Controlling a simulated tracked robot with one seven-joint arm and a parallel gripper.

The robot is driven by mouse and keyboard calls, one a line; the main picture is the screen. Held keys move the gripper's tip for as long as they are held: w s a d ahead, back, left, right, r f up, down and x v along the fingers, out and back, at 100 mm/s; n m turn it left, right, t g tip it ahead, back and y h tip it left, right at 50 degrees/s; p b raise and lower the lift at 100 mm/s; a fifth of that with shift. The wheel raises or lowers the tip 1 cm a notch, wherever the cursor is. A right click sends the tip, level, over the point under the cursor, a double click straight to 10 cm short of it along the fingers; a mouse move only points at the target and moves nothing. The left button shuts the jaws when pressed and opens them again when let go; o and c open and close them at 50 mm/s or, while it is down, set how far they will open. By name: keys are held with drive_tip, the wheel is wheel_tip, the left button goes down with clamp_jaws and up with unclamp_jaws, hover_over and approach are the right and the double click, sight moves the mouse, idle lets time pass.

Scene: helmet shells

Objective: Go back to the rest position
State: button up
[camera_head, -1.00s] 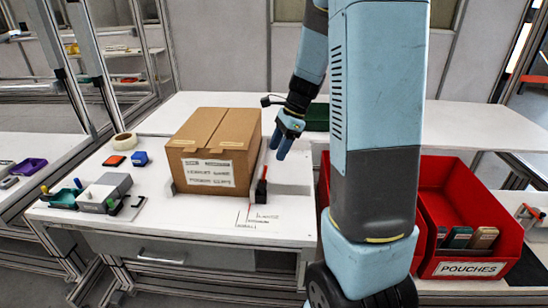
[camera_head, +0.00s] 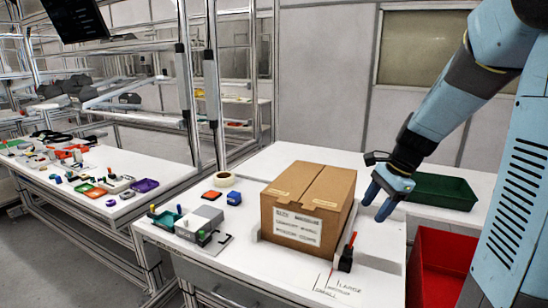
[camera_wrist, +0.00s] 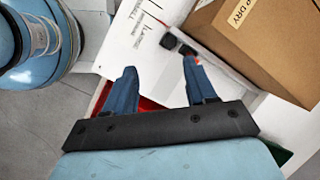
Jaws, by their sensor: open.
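My gripper (camera_head: 382,196) is in the air just right of the cardboard box (camera_head: 308,208) on the white table (camera_head: 260,275). In the wrist view my gripper (camera_wrist: 158,78) has its two blue fingers apart with nothing between them. The closed box stands upright, with white labels on its front, and its edge also shows at the upper right of the wrist view (camera_wrist: 270,45). The gripper does not appear to touch it.
A black and red tool (camera_head: 346,256) stands beside the box. A red bin (camera_head: 440,275) is at the lower right, and a green tray (camera_head: 445,192) lies behind my gripper. Tape (camera_head: 224,179) and small blocks lie left of the box. A side table (camera_head: 95,170) is at left.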

drive_tip(key=s+a+r+n+t+h, duration=0.2)
drive_tip(key=s+r+n, duration=0.3)
drive_tip(key=s+n, duration=0.2)
drive_tip(key=s+a+r+n+t+h, duration=0.1)
drive_tip(key=s+a+r+n+t, duration=0.1)
drive_tip(key=s+r+n, duration=0.3)
drive_tip(key=shift+s+r+n+h, duration=0.4)
drive_tip(key=shift+s+n, duration=1.1)
drive_tip(key=shift+s, duration=1.75)
